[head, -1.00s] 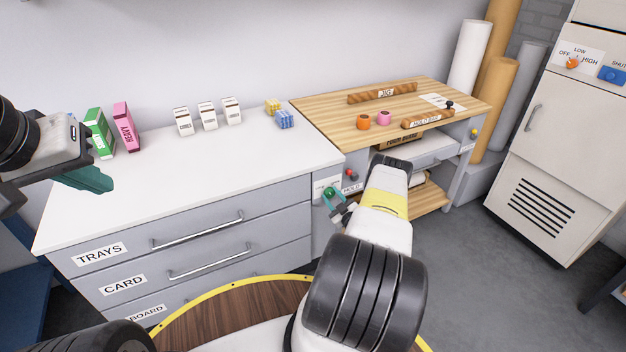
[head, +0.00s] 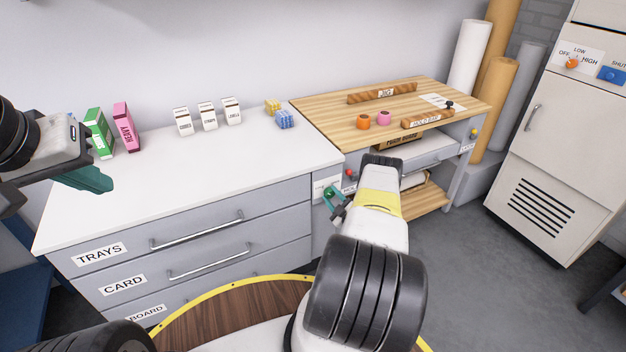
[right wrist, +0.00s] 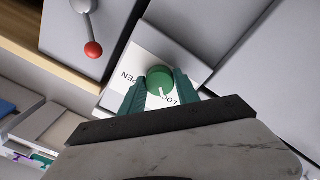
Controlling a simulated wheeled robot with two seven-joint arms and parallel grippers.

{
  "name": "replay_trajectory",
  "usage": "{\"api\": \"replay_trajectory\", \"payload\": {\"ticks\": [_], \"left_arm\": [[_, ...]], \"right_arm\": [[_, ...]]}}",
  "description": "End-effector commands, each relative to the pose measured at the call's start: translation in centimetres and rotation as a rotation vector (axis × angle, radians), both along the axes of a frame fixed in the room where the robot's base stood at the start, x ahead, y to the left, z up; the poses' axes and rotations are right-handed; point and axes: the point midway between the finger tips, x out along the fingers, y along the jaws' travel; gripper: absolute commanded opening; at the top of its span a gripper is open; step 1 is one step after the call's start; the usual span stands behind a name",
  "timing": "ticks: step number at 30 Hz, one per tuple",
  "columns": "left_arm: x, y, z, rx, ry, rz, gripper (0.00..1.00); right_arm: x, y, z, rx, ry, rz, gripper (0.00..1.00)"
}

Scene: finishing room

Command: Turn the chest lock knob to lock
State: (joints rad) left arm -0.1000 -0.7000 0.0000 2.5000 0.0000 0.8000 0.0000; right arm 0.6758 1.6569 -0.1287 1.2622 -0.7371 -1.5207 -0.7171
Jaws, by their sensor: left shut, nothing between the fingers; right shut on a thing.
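The chest lock knob is round and green (right wrist: 160,78) on a white plate (right wrist: 150,55) lettered OPEN and, partly hidden, LOCK. A pale mark on the knob points toward the LOCK lettering. My right gripper (right wrist: 161,93) is shut on the knob, with one teal finger on each side. In the head view the right gripper (head: 338,203) is at the front of the grey chest, beside the white worktop's right end. My left gripper (head: 90,180) is shut and empty above the worktop's left part.
A lever with a red ball (right wrist: 93,49) is near the knob plate. Grey drawers (head: 200,245) are left of the knob. A wooden bench (head: 330,118) with rings and bars stands behind. Green (head: 99,133) and pink (head: 126,127) boxes stand near my left gripper.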

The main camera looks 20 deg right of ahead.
Motion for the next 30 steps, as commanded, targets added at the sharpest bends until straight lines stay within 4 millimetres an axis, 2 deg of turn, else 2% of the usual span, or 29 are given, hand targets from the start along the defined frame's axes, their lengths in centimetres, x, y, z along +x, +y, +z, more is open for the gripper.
{"api": "replay_trajectory", "payload": {"ticks": [3,4,7,16,19,30], "left_arm": [[0.0,0.0,0.0,0.0,0.0,0.0,0.0],[0.0,0.0,0.0,0.0,0.0,0.0,0.0],[0.0,0.0,0.0,0.0,0.0,0.0,0.0],[0.0,0.0,0.0,0.0,0.0,0.0,0.0],[0.0,0.0,0.0,0.0,0.0,0.0,0.0],[0.0,0.0,0.0,0.0,0.0,0.0,0.0]], "right_arm": [[-0.1,0.0,-0.2,0.0,0.004,-0.001,0.0],[-0.1,0.0,-0.2,0.0,0.004,-0.001,0.4],[-0.1,0.0,-0.1,0.0,0.003,0.0,0.59],[-0.1,0.0,-0.1,0.0,0.001,0.0,0.59],[-0.7,-0.1,-0.1,0.001,0.003,0.0,0.59],[-6.5,-0.6,-0.4,0.001,0.006,-0.001,0.59]]}}
